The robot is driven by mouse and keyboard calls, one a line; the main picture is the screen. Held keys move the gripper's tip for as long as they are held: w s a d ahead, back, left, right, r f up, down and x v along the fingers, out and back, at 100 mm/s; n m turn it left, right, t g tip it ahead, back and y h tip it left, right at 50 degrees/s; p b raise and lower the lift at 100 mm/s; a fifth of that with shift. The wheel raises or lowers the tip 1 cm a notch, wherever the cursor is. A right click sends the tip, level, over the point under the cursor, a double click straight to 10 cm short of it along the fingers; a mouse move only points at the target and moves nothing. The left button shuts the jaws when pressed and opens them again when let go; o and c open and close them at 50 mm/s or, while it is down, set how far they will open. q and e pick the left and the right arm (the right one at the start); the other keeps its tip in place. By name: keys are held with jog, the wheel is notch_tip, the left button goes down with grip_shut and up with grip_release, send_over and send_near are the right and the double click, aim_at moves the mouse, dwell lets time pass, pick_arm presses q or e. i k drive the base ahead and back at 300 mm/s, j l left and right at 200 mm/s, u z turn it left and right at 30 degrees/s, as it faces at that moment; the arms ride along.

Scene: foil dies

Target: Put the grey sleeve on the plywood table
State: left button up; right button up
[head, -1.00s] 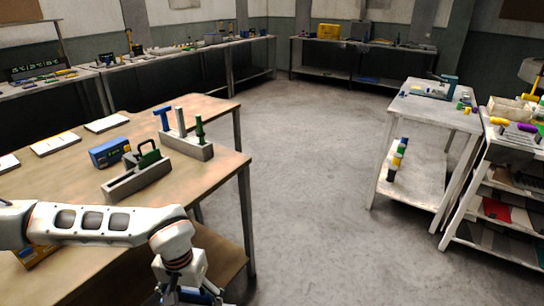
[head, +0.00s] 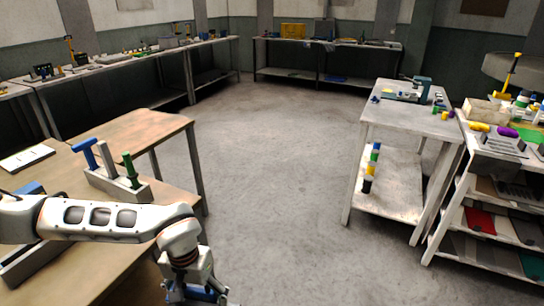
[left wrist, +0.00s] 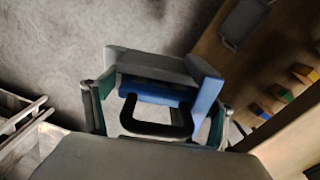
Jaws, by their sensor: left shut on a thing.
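My left gripper (left wrist: 160,108) is shut on a grey-and-blue piece (left wrist: 150,62) with a black loop handle (left wrist: 155,130). The fingers sit on either side of it. Its grey part looks like a sleeve around a blue part, but I cannot be sure. In the head view the gripper (head: 190,290) is low, beyond the brown table's right edge over the floor, and the piece shows only as a bit of blue and grey. The brown wooden-topped table (head: 140,130) on the left may be the plywood one. My right gripper is not in view.
A grey holder (head: 118,185) with blue, pale and green upright pieces stands on the brown table. Open floor (head: 270,170) lies ahead. A pale table (head: 400,112) with a lower shelf stands right, beside a shelved rack (head: 485,200). Benches line the back walls.

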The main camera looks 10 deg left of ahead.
aim_at(141, 129)
jog(key=i+z, duration=0.35)
jog(key=i, duration=1.45)
jog(key=i+u, duration=1.25)
jog(key=u, duration=0.2)
jog(key=i+u, duration=0.6)
jog(key=i+z, duration=0.3)
